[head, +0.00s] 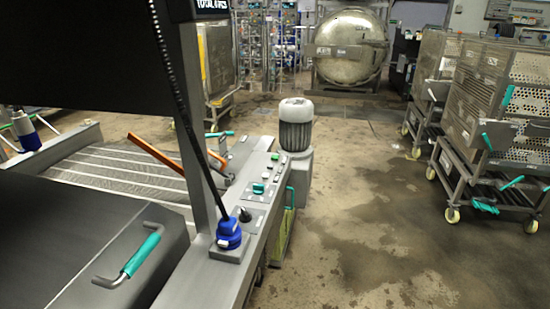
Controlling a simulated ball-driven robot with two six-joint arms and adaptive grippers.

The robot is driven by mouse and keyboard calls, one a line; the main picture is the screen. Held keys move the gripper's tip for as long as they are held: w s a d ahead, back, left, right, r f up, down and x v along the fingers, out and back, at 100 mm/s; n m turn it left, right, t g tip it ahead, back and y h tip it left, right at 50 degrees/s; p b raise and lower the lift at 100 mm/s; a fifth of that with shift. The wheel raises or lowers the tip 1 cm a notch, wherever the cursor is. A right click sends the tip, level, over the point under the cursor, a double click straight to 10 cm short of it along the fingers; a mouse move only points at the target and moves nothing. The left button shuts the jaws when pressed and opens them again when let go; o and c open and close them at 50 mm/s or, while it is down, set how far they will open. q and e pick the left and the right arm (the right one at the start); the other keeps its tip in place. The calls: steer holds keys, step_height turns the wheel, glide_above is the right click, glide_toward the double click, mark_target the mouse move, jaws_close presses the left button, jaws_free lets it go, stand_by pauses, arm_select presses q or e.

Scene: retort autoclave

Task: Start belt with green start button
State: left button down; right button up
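A narrow grey control panel (254,204) runs along the right side of the belt machine. A small green button (275,156) sits at its far end, close to the grey motor. Smaller pale buttons (270,167) lie in a row nearer to me, then a teal knob (258,188) and a black knob (245,214). The belt (125,172) is a grey slatted surface left of the panel; one frame cannot tell whether it runs. Neither of my grippers shows in the head view, and nothing touches the panel.
A large dark housing (80,50) blocks the upper left. An orange bar (155,152) crosses the belt. Wheeled carts (490,105) stand right; the wet floor (370,220) between is clear.

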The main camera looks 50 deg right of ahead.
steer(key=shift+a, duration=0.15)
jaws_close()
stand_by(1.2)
